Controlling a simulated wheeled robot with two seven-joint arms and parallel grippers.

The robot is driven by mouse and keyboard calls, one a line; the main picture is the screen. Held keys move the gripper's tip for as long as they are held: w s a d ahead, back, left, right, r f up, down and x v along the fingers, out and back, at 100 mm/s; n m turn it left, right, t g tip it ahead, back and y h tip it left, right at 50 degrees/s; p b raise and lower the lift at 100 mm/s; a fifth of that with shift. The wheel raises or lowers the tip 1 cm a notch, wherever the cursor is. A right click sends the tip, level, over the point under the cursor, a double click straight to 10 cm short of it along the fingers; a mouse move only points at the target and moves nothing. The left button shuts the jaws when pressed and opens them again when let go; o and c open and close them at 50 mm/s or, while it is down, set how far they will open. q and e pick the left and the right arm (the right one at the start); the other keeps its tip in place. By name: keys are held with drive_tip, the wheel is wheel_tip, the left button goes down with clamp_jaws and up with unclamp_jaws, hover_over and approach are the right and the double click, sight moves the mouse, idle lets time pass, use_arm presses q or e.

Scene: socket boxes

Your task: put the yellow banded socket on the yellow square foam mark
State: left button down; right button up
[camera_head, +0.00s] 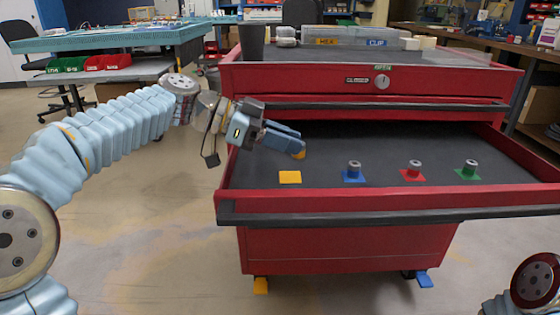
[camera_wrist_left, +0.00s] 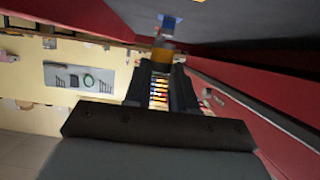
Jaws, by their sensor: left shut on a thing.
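My left gripper (camera_head: 299,146) reaches in from the left over the open drawer. It is shut on the yellow banded socket (camera_head: 300,155), which shows as a small yellow bit at the fingertips. In the left wrist view the socket's yellow band (camera_wrist_left: 162,55) shows between the finger ends of the left gripper (camera_wrist_left: 160,72). The yellow square foam mark (camera_head: 290,177) lies bare on the drawer floor, lower in the picture than the held socket, and the two appear apart. My right gripper is out of view.
Sockets stand on the blue mark (camera_head: 353,177), the red mark (camera_head: 413,175) and the green mark (camera_head: 468,174), to the right of the yellow one. The red drawer front (camera_head: 400,201) with its dark handle (camera_head: 440,212) borders the near side. The drawer floor behind the marks is clear.

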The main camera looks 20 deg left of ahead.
sight(279, 177)
use_arm(q)
drive_tip(key=f, duration=0.1)
drive_tip(key=a+f, duration=0.1)
drive_tip(key=f, duration=0.1)
drive_tip(key=w+f+b, duration=0.1)
drive_tip(key=shift+a+f, duration=0.25)
drive_tip(key=shift+f, duration=0.25)
drive_tip(key=shift+s+f, duration=0.1)
drive_tip(key=shift+f, duration=0.1)
drive_tip(key=c, duration=0.9)
unclamp_jaws()
drive_tip(key=shift+c, duration=0.2)
drive_tip(key=shift+r, duration=0.15)
drive_tip(key=shift+a+r, duration=0.15)
drive_tip(key=p+v, duration=0.1)
drive_tip(key=v, duration=1)
drive_tip(key=shift+a, duration=0.3)
